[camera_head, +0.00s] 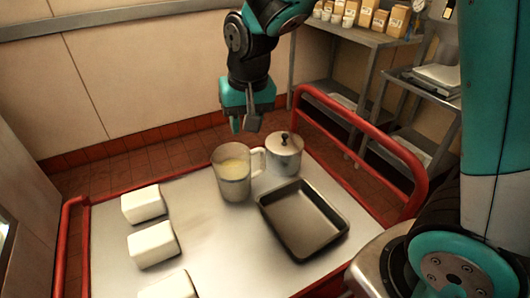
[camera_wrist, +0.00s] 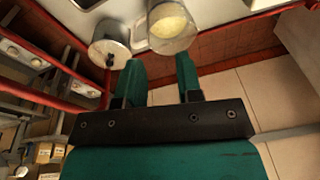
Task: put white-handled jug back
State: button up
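The white-handled jug (camera_head: 232,172) stands upright on the cart's tray top, with pale yellow contents inside and its white handle on the right side. In the wrist view the jug (camera_wrist: 171,27) is at the top, beyond my fingertips. My gripper (camera_head: 244,124) hangs above and behind the jug in the head view, apart from it. In the wrist view my gripper (camera_wrist: 157,73) has its two fingers spread with nothing between them. The jug's underside is hidden.
A lidded metal pot (camera_head: 284,157) stands close by the jug's handle. A dark rectangular pan (camera_head: 303,220) lies in front. Several white blocks (camera_head: 143,204) line the left. The cart has a red rail (camera_head: 370,126). Shelves (camera_head: 357,38) stand behind. The tray's middle is clear.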

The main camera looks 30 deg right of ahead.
jog(key=s+a+r+n+y, duration=0.1)
jog(key=s+n, duration=0.2)
jog(key=s, duration=0.4)
jog(key=s+a+r+n+g+y, duration=0.1)
jog(key=s+a+r+n, duration=0.1)
jog(key=s, duration=0.5)
jog(key=s+a+r+n+g+y, duration=0.1)
jog(key=s+r+n, duration=0.1)
jog(key=s+n, duration=0.2)
jog(key=s, duration=0.2)
jog(key=shift+s+a+r+y, duration=0.2)
jog(key=shift+s+a+y, duration=0.2)
